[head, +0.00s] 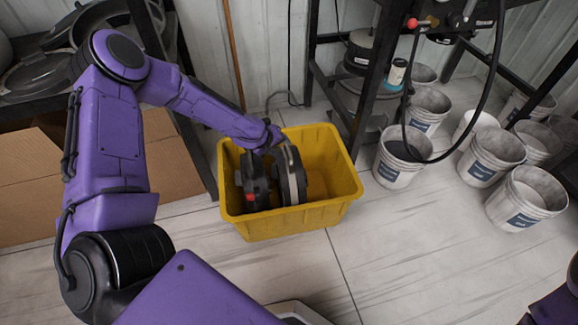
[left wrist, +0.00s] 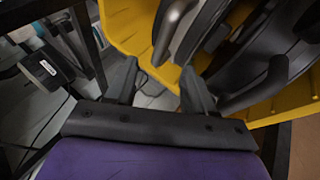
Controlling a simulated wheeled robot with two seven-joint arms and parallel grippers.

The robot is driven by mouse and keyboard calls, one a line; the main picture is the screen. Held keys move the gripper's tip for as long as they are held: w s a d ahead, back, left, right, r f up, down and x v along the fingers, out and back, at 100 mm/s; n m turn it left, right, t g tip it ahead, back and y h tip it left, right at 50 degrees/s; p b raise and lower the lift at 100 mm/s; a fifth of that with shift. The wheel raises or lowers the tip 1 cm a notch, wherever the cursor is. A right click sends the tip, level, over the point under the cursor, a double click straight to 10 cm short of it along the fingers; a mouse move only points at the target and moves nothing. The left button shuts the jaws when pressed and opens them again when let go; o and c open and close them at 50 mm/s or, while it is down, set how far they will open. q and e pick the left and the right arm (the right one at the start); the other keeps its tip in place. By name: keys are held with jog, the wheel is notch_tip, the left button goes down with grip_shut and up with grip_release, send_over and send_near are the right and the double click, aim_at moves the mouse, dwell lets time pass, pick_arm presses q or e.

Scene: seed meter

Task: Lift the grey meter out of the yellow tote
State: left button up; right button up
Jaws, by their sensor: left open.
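The yellow tote (head: 340,200) stands on the floor in the middle of the head view. The grey meter (head: 291,180) stands on edge inside it, a dark round body with a paler rim. My left gripper (head: 274,146) is over the tote at the meter's top, partly hidden by my own wrist. In the left wrist view, my left gripper (left wrist: 160,88) has its two fingers apart with nothing between them. Dark grey rounded parts (left wrist: 265,50) and the yellow tote (left wrist: 130,22) show beyond the fingers. My right gripper is out of view.
A second dark body with a red spot (head: 252,182) is in the tote, left of the meter; I cannot tell whether they are joined. A black metal rack (head: 364,90) stands close behind the tote. Several white buckets (head: 398,165) are to the right. The floor in front is clear.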

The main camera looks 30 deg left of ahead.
aim_at(287, 151)
pick_arm(q)
jog(key=b+x, duration=0.2)
jog(key=x, duration=0.4)
jog(key=shift+f+b, duration=0.25)
jog(key=shift+b, duration=0.15)
jog(key=shift+r, duration=0.1)
grip_shut()
dwell(0.7)
